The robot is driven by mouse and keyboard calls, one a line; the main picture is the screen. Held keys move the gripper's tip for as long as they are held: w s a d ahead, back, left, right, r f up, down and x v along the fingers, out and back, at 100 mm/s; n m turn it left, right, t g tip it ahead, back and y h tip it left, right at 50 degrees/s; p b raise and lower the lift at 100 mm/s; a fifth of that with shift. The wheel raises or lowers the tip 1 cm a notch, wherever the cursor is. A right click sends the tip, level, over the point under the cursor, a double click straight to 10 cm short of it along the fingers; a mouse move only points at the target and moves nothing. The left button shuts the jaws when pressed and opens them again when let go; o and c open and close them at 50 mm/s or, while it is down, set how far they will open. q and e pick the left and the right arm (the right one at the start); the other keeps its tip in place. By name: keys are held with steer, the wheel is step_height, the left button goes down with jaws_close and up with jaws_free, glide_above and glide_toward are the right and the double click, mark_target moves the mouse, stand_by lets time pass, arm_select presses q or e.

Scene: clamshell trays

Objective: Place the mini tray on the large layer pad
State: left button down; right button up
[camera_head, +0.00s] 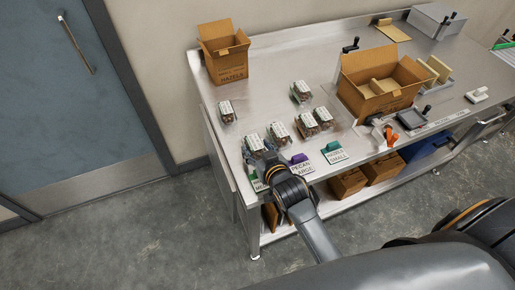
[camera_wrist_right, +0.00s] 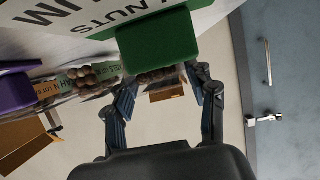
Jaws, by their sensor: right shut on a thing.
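My right gripper (camera_head: 268,163) is at the table's front left edge. In the right wrist view its two fingers (camera_wrist_right: 165,85) stand on either side of a small clear tray of nuts (camera_wrist_right: 152,78), partly hidden behind a green block, and are shut on it. In the head view a nut tray with a white label (camera_head: 254,143) shows just beyond this gripper. Several similar trays stand on the left half of the table. A flat tan sheet (camera_head: 396,35) lies at the back; I cannot tell whether it is the large layer pad. My left gripper is not in view.
Green, purple (camera_head: 299,158) and teal (camera_head: 333,147) signs line the front edge. An open carton (camera_head: 375,104) stands mid-table, with tan boards (camera_head: 438,70) beside it. A hazelnut box (camera_head: 230,68) stands at the back left. Bare table (camera_head: 262,84) lies between box and trays.

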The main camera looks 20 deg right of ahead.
steer(key=shift+f, duration=0.15)
steer(key=o, duration=1.2)
